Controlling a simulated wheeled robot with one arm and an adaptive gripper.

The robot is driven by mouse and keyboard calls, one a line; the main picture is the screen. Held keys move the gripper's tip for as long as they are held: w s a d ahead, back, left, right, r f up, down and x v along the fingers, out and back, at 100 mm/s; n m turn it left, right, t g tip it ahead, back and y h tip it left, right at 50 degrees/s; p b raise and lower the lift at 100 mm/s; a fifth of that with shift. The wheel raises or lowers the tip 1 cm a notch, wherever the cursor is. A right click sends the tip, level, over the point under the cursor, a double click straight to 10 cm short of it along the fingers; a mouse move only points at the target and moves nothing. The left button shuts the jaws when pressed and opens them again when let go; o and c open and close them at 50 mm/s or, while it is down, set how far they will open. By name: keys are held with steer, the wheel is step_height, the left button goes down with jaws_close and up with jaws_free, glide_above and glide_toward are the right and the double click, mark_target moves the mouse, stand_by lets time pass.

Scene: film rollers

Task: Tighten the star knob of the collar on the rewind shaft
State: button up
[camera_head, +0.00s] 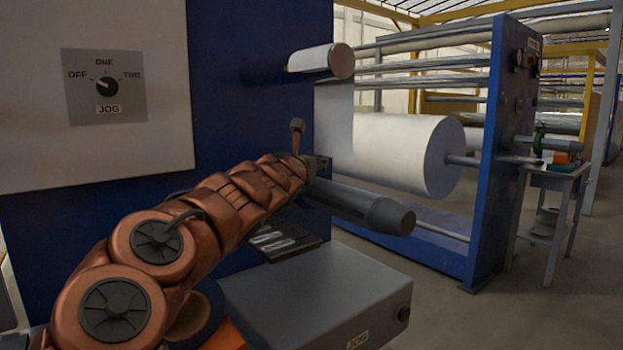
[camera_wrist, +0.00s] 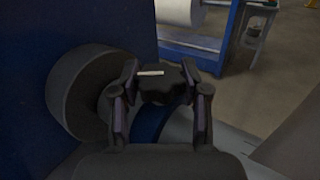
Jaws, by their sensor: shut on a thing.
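The star knob (camera_wrist: 163,88) is dark, with a pale bar mark on top, in the middle of the wrist view. My gripper (camera_wrist: 160,76) has one finger on each side of it and is shut on it. Below the knob a blue ring (camera_wrist: 149,125), which looks like part of the collar, sits around the grey rewind shaft (camera_wrist: 190,135). In the head view the shaft (camera_head: 352,203) points out to the right with a tapered end. My arm hides the knob and most of my gripper there.
A dark round flange (camera_wrist: 72,92) stands left of the gripper. A grey box (camera_head: 315,285) marked JOG lies below the shaft. A panel with a JOG dial (camera_head: 107,86) is at upper left. A white film roll (camera_head: 395,150) hangs behind; open floor lies right.

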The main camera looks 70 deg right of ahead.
steer(key=shift+w+a+r+n+t+b, duration=0.2)
steer(key=shift+t+b, duration=0.25)
steer(key=shift+b, duration=0.3)
steer(key=shift+s+d+r+n+t+b, duration=0.15)
steer(key=shift+n+t+b, duration=0.2)
steer(key=shift+b, duration=0.45)
steer(key=shift+w+a+r+n+t+b, duration=0.1)
steer(key=shift+a+n+t+b, duration=0.1)
steer(key=shift+t+b, duration=0.45)
steer(key=shift+s+n+t+y+b, duration=0.2)
steer(key=shift+n+t+y+b, duration=0.2)
steer(key=shift+n+t+b, duration=0.75)
steer(key=shift+r+t+b, duration=0.2)
steer(key=shift+t+b, duration=0.2)
steer(key=shift+b, duration=0.3)
steer(key=o, duration=0.8)
steer(key=shift+s, duration=0.1)
steer(key=o, duration=0.4)
steer(key=shift+f, duration=0.1)
steer(key=shift+c, duration=0.2)
steer(key=shift+a+f, duration=0.1)
steer(key=v, duration=1.1)
steer(key=shift+s+a, duration=0.15)
steer(key=shift+a, duration=0.25)
